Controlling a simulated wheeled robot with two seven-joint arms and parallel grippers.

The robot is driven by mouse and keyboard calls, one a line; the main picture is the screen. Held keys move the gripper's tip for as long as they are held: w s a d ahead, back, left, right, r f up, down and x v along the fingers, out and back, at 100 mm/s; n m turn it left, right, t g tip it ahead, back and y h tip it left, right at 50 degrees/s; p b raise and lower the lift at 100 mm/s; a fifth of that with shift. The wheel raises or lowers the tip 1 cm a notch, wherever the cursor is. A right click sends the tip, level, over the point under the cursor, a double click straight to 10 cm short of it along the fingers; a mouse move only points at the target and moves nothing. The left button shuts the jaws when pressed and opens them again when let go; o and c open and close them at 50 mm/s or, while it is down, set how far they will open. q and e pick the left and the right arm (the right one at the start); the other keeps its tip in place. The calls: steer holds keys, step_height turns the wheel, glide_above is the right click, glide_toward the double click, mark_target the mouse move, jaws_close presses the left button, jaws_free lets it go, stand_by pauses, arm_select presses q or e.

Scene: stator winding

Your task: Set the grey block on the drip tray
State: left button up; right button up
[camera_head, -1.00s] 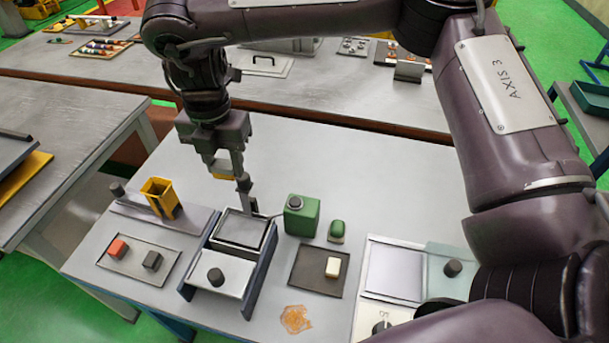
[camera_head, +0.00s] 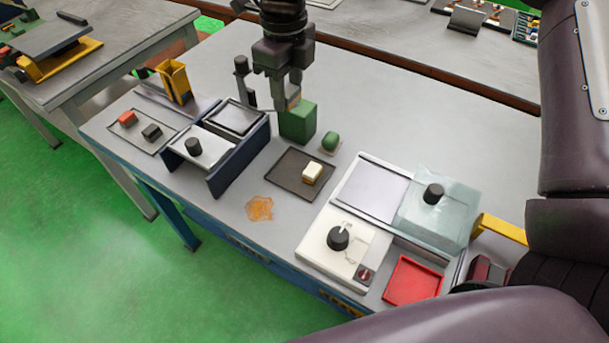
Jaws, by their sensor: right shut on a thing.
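The dark grey block (camera_head: 152,132) lies beside a red block on a flat grey tray (camera_head: 140,145) at the left of the table. I cannot tell for sure which tray is the drip tray; a dark shallow tray (camera_head: 277,178) with a cream block on it lies mid-table. My left gripper is out of view.
A blue-sided stand (camera_head: 230,170) with a black knob and a post (camera_head: 243,75) are left of my gripper. A green lump (camera_head: 330,141) is right of the can. A knobbed white unit (camera_head: 330,250) and a red tray (camera_head: 412,281) fill the front right. An orange stain (camera_head: 259,208) marks the table.

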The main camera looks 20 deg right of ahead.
steer(key=b, duration=0.2)
glide_above(291, 168)
step_height(291, 168, down, 15)
steer(key=shift+r, duration=0.2)
steer(key=shift+w+f, duration=0.1)
steer(key=shift+f, duration=2.25)
steer(key=shift+f+b, duration=0.15)
steer(key=shift+b, duration=0.15)
steer(key=o, duration=1)
